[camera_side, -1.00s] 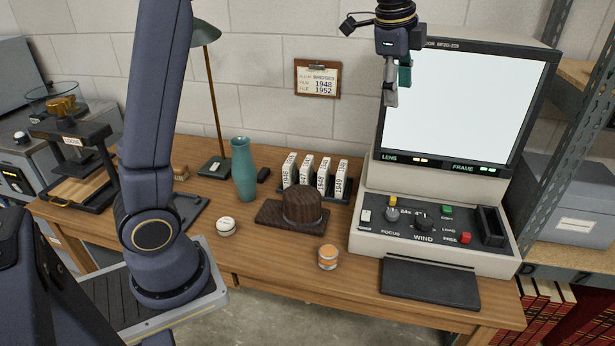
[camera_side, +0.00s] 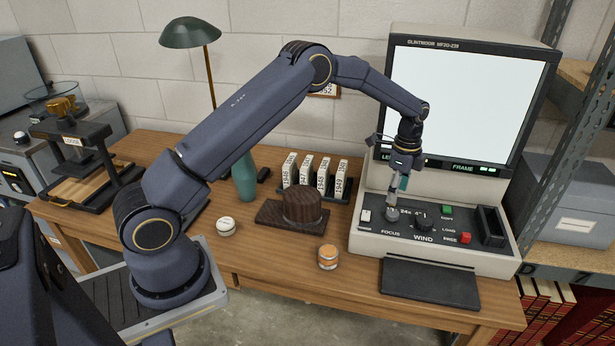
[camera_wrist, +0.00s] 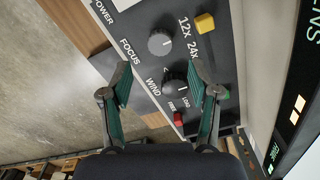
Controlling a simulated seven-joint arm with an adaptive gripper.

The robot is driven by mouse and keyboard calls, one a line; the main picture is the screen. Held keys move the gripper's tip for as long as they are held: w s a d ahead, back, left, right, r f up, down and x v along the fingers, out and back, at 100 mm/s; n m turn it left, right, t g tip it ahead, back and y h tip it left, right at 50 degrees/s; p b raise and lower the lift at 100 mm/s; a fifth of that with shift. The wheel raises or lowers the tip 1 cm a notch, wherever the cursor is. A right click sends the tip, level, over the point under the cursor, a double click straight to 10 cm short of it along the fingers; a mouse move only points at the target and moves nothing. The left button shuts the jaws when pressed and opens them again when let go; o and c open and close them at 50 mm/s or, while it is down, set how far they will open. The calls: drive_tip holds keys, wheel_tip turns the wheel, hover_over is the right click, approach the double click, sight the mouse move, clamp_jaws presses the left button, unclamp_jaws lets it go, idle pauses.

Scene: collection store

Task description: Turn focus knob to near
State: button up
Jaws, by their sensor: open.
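The focus knob (camera_wrist: 160,42) is a round grey knob on the reader's black control panel, beside the word FOCUS. In the side view the focus knob (camera_side: 392,215) shows just below my fingertips and is partly covered by them. My gripper (camera_side: 396,198) points down over the left part of the panel. In the wrist view my gripper (camera_wrist: 161,78) is open, its two green-padded fingers spread and nothing between them. There the focus knob lies beyond the fingertips. I cannot tell whether a finger touches it.
The black WIND knob (camera_wrist: 175,84) is close by, between the fingers as seen in the wrist view. A yellow button (camera_wrist: 205,22) and a red button (camera_side: 464,238) are on the panel. The screen (camera_side: 450,100) rises behind. An orange-banded jar (camera_side: 328,257) stands left of the reader.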

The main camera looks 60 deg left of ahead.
sight(393, 212)
wheel_tip(393, 212, down, 7)
drive_tip(key=shift+r, duration=0.1)
idle(0.3)
drive_tip(key=c, duration=1.2)
drive_tip(key=shift+o, duration=0.2)
